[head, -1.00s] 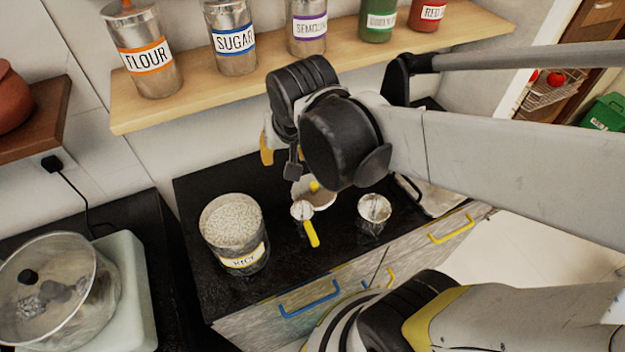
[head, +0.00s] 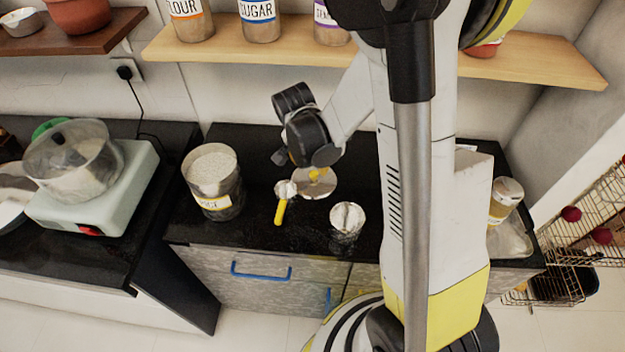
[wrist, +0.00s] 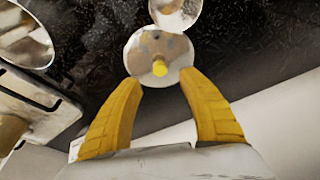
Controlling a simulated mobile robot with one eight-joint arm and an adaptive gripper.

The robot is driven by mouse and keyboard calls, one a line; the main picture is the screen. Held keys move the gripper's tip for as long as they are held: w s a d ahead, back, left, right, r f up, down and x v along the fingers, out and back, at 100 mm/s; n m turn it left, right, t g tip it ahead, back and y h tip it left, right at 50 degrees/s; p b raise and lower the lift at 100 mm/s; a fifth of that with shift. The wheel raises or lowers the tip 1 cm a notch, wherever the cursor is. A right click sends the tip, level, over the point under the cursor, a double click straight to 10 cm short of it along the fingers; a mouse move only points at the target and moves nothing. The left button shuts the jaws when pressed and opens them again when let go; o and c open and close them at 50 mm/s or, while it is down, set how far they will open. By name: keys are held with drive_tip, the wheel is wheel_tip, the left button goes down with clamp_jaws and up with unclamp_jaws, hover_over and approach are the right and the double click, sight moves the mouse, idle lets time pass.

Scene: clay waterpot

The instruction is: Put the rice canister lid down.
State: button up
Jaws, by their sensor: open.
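The rice canister lid is a round metallic disc (head: 325,188) with a yellow knob, lying on the black counter to the right of the rice canister (head: 212,182). The canister is open and full of rice. In the wrist view the lid (wrist: 146,46) lies just beyond my fingertips, its yellow knob near the middle between them. My gripper (wrist: 161,78) is open, with its two yellow fingers spread apart and nothing held. In the head view my wrist hides most of the gripper, close to the lid.
A metal scoop with a yellow handle (head: 280,212) lies left of the lid, close to it. A metal cup (head: 347,220) stands to the right and nearer the front edge. A cooker with a glass pot (head: 75,160) is at the left. A wooden shelf (head: 215,52) with canisters hangs above.

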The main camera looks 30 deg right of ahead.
sight(314, 173)
drive_tip(key=b+x, duration=0.3)
drive_tip(key=x, duration=0.3)
drive_tip(key=shift+f, duration=0.2)
drive_tip(key=shift+r, duration=0.15)
clamp_jaws()
